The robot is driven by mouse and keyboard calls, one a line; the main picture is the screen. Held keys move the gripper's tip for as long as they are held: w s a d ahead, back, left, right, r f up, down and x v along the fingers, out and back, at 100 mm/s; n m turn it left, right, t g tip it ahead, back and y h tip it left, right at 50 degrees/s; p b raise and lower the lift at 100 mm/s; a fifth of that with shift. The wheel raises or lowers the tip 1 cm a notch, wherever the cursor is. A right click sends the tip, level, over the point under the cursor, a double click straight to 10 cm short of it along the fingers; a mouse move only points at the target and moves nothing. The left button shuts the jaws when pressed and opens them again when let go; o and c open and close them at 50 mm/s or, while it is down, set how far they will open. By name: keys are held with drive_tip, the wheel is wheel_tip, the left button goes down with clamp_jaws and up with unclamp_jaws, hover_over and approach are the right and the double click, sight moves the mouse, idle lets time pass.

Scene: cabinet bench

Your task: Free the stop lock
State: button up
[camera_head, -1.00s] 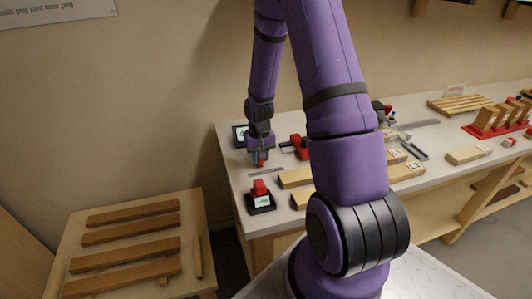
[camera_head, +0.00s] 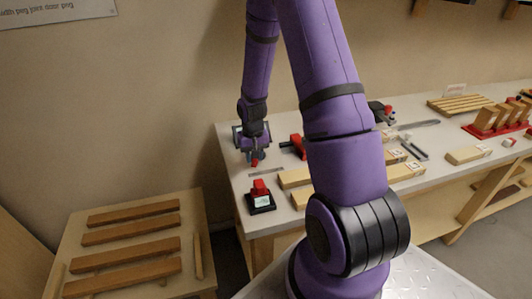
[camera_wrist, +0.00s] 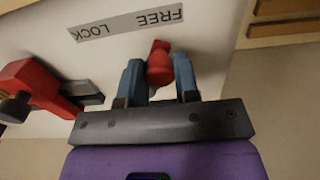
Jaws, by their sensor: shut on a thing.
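A red lock knob (camera_wrist: 159,66) shows between the blue-grey fingers of my gripper (camera_wrist: 159,80) in the wrist view. My gripper is shut on it. In the head view, my gripper (camera_head: 255,156) is low over the left end of the bench, with the red knob (camera_head: 255,163) just under it. A grey label strip (camera_wrist: 127,25) reads FREE and LOCK, upside down in the wrist view. The knob is beside the FREE end. The strip (camera_head: 266,172) also shows in the head view. The knob's base is hidden.
A red and black tool (camera_wrist: 32,88) lies beside my gripper; it also shows in the head view (camera_head: 298,146). A red-topped black device with a small screen (camera_head: 261,198) stands at the bench's front edge. Wooden blocks (camera_head: 296,178) lie to the right.

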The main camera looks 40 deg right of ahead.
drive_tip(key=shift+w+a, duration=0.2)
drive_tip(key=shift+w, duration=0.15)
idle(0.5)
drive_tip(key=o, duration=0.7)
drive_tip(key=shift+r, duration=4.5)
